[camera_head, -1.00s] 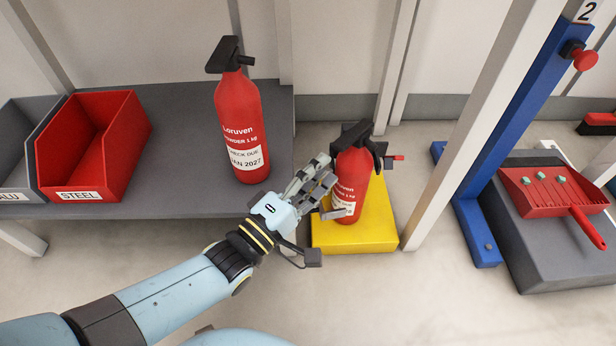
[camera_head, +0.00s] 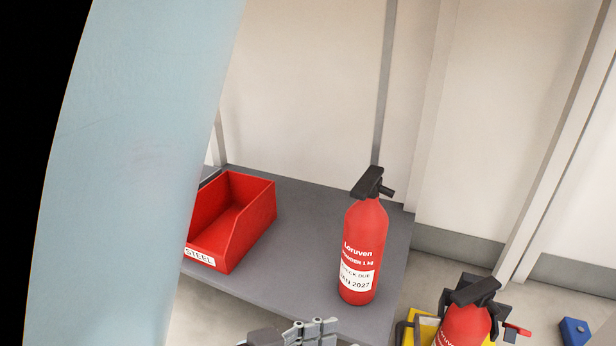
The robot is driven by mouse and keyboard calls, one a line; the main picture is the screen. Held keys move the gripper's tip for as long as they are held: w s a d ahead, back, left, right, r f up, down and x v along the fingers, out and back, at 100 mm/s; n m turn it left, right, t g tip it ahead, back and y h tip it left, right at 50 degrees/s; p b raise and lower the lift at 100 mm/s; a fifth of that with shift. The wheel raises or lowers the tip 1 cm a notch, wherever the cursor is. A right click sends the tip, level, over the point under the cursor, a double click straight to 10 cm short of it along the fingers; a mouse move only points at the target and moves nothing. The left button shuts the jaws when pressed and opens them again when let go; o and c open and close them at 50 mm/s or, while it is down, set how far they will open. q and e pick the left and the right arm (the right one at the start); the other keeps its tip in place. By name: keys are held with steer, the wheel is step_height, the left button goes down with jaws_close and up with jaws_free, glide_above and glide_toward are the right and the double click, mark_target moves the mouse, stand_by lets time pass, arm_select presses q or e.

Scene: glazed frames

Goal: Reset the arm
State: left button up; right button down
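A light-blue link of my own arm fills the left side of the head view, close to the camera. Part of my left gripper (camera_head: 308,335) shows at the bottom edge, below the shelf's front edge and left of the lower fire extinguisher. Most of it is cut off, so its opening and grip cannot be made out. The lower red fire extinguisher (camera_head: 463,329), with a black head, stands at a yellow base (camera_head: 420,329); its lower part is out of frame. My gripper is apart from it. My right gripper is not in view.
A second red extinguisher (camera_head: 363,245) labelled Loruven stands upright on the grey shelf (camera_head: 300,207). A red bin (camera_head: 257,232) marked STEEL sits left of it, partly hidden by my arm. A pale post (camera_head: 560,150) rises at right. A blue object (camera_head: 574,332) lies lower right.

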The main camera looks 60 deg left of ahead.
arm_select(q)
steer(key=s+r+m, duration=0.1)
steer(key=s+m+g, duration=0.1)
steer(key=m, duration=0.1)
steer(key=s+r+m, duration=0.1)
steer(key=s, duration=0.1)
steer(key=shift+a+r+m+g, duration=0.15)
steer(key=shift+r+m+g, duration=0.15)
steer(key=shift+g, duration=0.1)
steer(key=shift+p, duration=0.3)
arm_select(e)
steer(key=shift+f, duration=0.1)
